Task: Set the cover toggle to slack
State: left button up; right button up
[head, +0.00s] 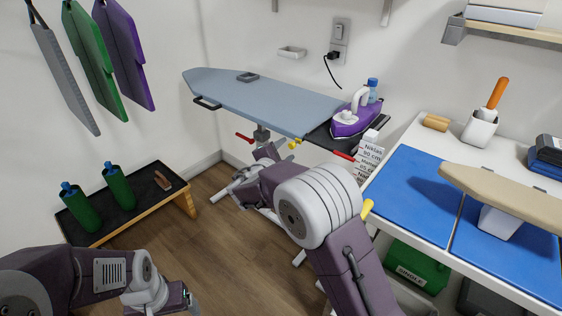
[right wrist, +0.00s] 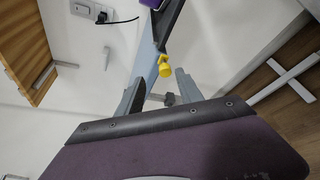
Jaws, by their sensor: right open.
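A small yellow toggle (head: 295,144) sits at the near edge of the blue-grey ironing board (head: 255,98). In the right wrist view the yellow toggle (right wrist: 165,66) hangs at the board's edge, just beyond my fingertips. My right gripper (head: 272,149) is below the board's near edge, partly hidden by my own arm. In the right wrist view its two fingers (right wrist: 158,80) are spread apart with nothing between them, and the toggle is ahead of the gap. The toggle's exact setting is too small to read. My left arm is low at the left; its gripper end is at the bottom edge, unclear.
A purple iron (head: 354,119) and a blue-capped bottle (head: 373,88) stand at the board's right end. A red lever (head: 243,138) is under the board. The worktable with blue mats (head: 415,180) is at right. A low bench (head: 140,198) with green bottles is at left.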

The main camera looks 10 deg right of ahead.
aim_at(291, 146)
jog(key=x, duration=0.5)
jog(key=f+x, duration=0.1)
jog(key=x, duration=0.2)
jog(key=shift+s+a, duration=0.1)
jog(key=shift+s, duration=0.05)
grip_shut()
jog(key=shift+r, duration=0.1)
dwell(1.3)
